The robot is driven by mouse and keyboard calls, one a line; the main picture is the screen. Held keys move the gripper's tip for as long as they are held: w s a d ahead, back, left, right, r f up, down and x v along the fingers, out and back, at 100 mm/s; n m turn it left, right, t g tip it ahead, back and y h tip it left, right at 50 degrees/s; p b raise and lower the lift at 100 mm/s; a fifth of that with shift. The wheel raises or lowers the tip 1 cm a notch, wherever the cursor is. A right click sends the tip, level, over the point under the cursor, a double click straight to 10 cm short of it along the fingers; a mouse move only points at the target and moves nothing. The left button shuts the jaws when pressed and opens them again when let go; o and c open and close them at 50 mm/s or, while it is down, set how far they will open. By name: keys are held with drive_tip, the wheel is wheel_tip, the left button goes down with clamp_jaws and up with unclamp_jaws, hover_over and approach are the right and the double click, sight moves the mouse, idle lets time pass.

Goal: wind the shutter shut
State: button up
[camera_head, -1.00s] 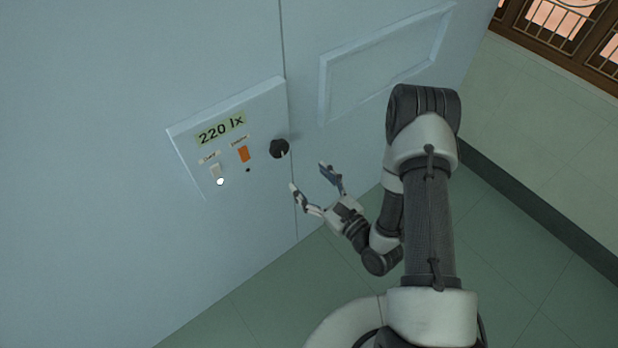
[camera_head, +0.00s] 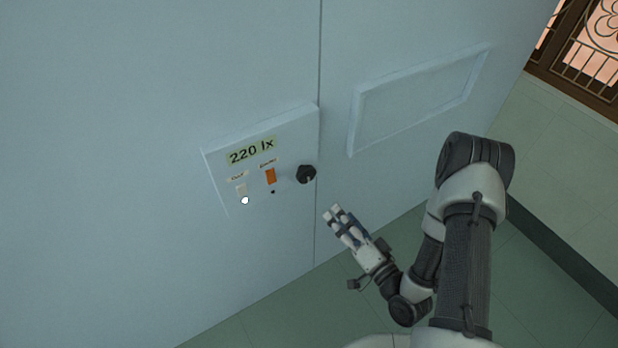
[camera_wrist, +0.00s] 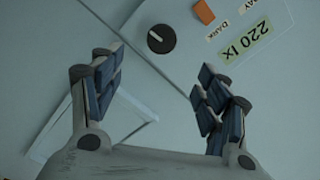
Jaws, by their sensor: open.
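The task's shutter is not something I can pick out for certain. A black round knob (camera_head: 306,174) with a pale pointer mark sits at the right side of a raised control panel (camera_head: 222,165) on the pale blue wall. It also shows in the wrist view (camera_wrist: 161,39), ahead of the fingers and left of centre between them. The panel has a display reading "220 lx" (camera_head: 252,151), an orange switch (camera_head: 271,176) and a white switch (camera_head: 241,190) with small labels. My gripper (camera_head: 335,213) is open and empty, below and right of the knob, apart from it. In the wrist view its fingers (camera_wrist: 155,78) stand wide apart.
A framed rectangular panel (camera_head: 420,100) is set in the wall right of the knob. A vertical seam runs between them. Green tiled floor (camera_head: 270,318) lies below. A brown window with an ornate grille (camera_head: 590,60) is at the upper right.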

drive_tip(key=n, duration=0.5)
drive_tip(key=n+b, duration=0.2)
drive_tip(key=n, duration=0.5)
approach(308, 177)
drive_tip(key=x, duration=0.9)
drive_tip(key=shift+w+a+f, duration=0.1)
drive_tip(key=shift+w+a, duration=0.05)
drive_tip(key=shift+w, duration=0.05)
drive_tip(key=shift+m, duration=0.3)
drive_tip(key=c, duration=1.1)
